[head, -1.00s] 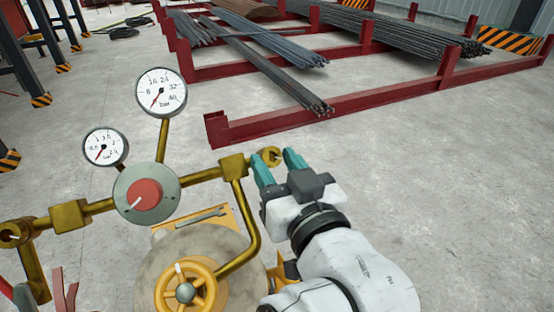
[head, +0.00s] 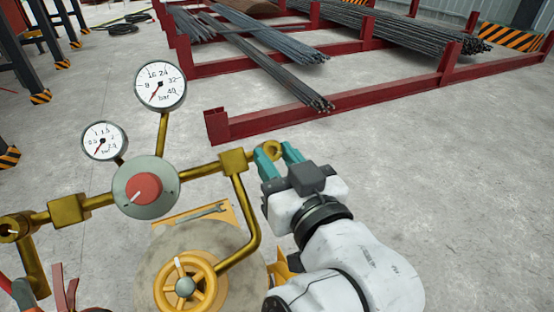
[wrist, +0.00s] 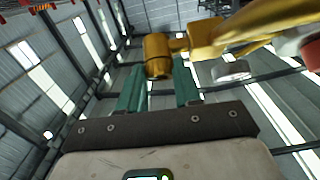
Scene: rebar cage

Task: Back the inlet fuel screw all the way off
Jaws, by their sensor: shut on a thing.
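A brass regulator carries a grey round body with a red knob (head: 146,187) in the middle and a short brass screw (head: 271,148) at its right end, which I take for the inlet fuel screw. My gripper (head: 277,153) reaches this end from the lower right, with its green fingers on either side of it. In the wrist view, the brass screw (wrist: 158,54) sits between the two green fingertips (wrist: 157,70), and the fingers are shut on it. The far side of the screw is hidden.
Two gauges (head: 160,86) (head: 104,141) stand above the regulator. A bent brass pipe (head: 246,232) runs down to a yellow handwheel (head: 184,286) on the cylinder. A red rack (head: 300,122) with rebar bundles lies behind. The concrete floor at right is clear.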

